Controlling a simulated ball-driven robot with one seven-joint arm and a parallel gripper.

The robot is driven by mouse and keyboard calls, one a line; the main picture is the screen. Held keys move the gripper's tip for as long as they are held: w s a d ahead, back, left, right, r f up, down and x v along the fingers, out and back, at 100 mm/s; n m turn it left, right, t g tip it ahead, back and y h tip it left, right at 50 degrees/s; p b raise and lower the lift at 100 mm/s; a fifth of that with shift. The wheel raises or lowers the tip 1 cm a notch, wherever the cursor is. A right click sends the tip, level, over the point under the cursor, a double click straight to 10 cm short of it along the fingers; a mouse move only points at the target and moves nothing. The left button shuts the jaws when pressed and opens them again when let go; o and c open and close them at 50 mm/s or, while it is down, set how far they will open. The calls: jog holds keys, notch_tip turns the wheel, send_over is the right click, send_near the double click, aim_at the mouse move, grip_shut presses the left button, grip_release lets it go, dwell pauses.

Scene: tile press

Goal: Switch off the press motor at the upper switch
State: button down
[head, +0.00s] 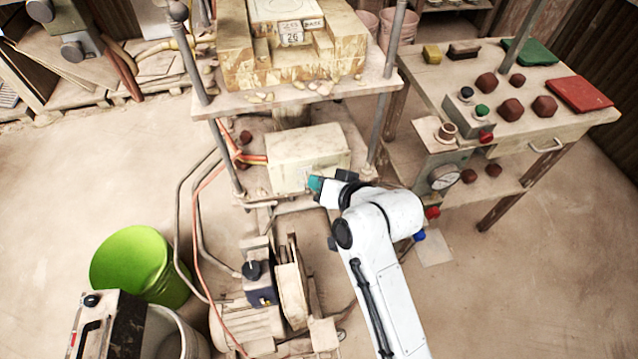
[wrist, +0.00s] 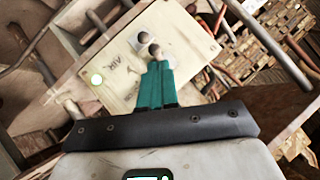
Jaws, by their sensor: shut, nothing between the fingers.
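A cream box (head: 307,155) is mounted low in the press frame. In the wrist view its face is a pale panel (wrist: 193,48) lettered "AIR". A switch with a rounded knob (wrist: 155,49) on a small grey plate sits on this panel, and a pale round button or lamp (wrist: 96,79) is at its left edge. My gripper (head: 315,184) is shut and empty at the box's lower right. In the wrist view its teal fingertips (wrist: 160,66) are right at the knob; I cannot tell if they touch it. The switch is too small to make out in the head view.
A motor with a blue box and black knob (head: 252,270) stands below left. A green bucket (head: 130,262) is at the left. A side table (head: 560,115) with tiles and buttons and a pressure gauge (head: 444,177) is at the right. Press rods and hoses flank the box.

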jog(key=shift+r, duration=0.1)
jog(key=shift+r+p, duration=0.7)
jog(key=shift+p, duration=0.2)
